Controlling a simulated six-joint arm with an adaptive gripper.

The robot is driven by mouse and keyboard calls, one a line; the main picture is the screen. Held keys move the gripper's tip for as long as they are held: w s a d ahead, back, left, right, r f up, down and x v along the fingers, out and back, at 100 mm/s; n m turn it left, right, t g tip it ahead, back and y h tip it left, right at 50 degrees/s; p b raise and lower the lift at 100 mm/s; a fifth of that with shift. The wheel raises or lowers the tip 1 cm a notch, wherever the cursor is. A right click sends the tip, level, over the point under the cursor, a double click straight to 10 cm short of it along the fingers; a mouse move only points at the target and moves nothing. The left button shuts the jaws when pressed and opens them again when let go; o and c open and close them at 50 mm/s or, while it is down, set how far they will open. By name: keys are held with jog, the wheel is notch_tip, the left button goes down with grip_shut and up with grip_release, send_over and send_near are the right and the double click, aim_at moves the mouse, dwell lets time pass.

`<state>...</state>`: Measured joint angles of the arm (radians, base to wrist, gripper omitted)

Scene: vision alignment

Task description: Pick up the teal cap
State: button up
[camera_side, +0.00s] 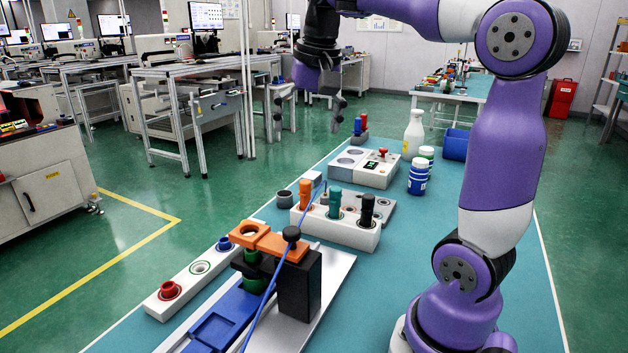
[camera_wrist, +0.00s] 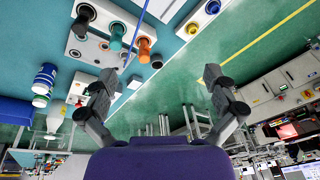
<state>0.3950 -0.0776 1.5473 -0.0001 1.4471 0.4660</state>
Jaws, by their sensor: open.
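The teal cap (camera_side: 335,201) stands upright in the white rack (camera_side: 350,236), between an orange cap (camera_side: 306,193) and a black cap (camera_side: 367,208). In the wrist view the teal cap (camera_wrist: 117,37) shows at the upper left, with the orange cap (camera_wrist: 146,50) and the black cap (camera_wrist: 84,20) on either side. My gripper (camera_side: 308,105) is open and empty, high above and beyond the rack. Its two fingers are spread wide in the wrist view (camera_wrist: 160,80), apart from every cap.
A black post fixture (camera_side: 300,287) with an orange clamp and a blue cable stands in front of the rack. A white strip (camera_side: 184,286) with colored rings lies left. A control box (camera_side: 347,175), bottles (camera_side: 418,178) and a blue bin (camera_side: 455,145) stand behind.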

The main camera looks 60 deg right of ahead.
jog(key=s+a+f+n+t, duration=0.1)
jog(key=s+a+f+n, duration=0.1)
jog(key=a+f+n, duration=0.1)
jog(key=s+a+f+n+t, duration=0.1)
jog(key=s+a+f+n, duration=0.1)
jog(key=a+f+n, duration=0.1)
jog(key=s+a+f+n+t+y, duration=0.1)
jog(key=s+a+f+n, duration=0.1)
jog(key=a, duration=0.3)
jog(key=shift+s+f+n, duration=0.2)
jog(key=shift+f+n, duration=0.2)
jog(key=shift+n, duration=0.1)
jog(key=shift+s+a+f+n, duration=0.15)
jog(key=shift+s+f+n, duration=0.15)
jog(key=shift+f, duration=0.1)
jog(key=c, duration=0.5)
jog(key=shift+a+f, duration=0.1)
